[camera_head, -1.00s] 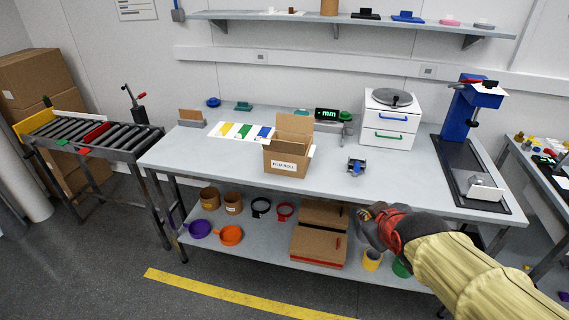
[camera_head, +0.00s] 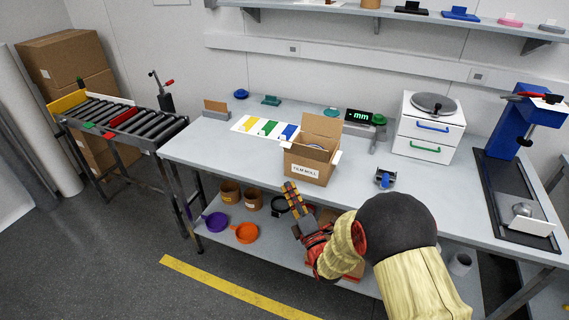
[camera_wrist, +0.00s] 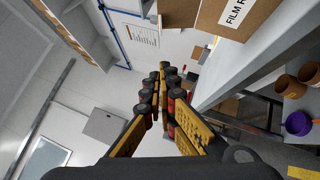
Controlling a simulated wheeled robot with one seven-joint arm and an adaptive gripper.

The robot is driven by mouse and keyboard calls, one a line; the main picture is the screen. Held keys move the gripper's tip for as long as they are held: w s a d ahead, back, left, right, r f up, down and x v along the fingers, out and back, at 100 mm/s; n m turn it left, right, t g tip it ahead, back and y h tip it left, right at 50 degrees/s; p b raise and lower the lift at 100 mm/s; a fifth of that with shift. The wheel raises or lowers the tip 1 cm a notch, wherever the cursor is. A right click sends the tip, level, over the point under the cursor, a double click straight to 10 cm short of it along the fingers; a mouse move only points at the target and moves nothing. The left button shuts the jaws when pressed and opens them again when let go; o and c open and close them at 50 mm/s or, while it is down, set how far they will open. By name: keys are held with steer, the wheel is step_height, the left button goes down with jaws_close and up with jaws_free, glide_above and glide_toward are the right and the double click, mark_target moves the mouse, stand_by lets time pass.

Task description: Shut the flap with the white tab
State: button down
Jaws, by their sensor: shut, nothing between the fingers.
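The open cardboard carton labelled "FILM ROLL" (camera_head: 309,170) stands on the workbench. Its tall back flap stands upright (camera_head: 321,128). Small white pieces show at its left and right upper edges; I cannot tell which is the white tab. Something pale shows inside its opening. In the wrist view, part of the labelled carton (camera_wrist: 232,14) shows at the top right, tilted with the camera. My gripper (camera_head: 289,188) is shut and empty, in front of the bench edge, below and left of the carton's front, apart from it. In the wrist view my gripper's fingers (camera_wrist: 164,72) meet near the centre.
A blue-and-grey device (camera_head: 385,179) sits to the right, with a white drawer unit (camera_head: 430,135) behind. A lower shelf holds an orange pan (camera_head: 246,233), a purple pan (camera_head: 215,221) and brown cups (camera_head: 230,192).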

steer(key=d+r+b+x, duration=0.1)
steer(key=d+b+x, duration=0.1)
steer(key=x, duration=1)
steer(key=shift+w+b, duration=0.55)
steer(key=shift+w, duration=0.15)
steer(key=shift+d+r, duration=0.1)
steer(key=shift+r, duration=0.05)
steer(key=shift+w+d+r+m+p, duration=0.1)
steer(key=shift+w+r+m+p, duration=0.05)
steer(key=shift+r+m+p, duration=0.2)
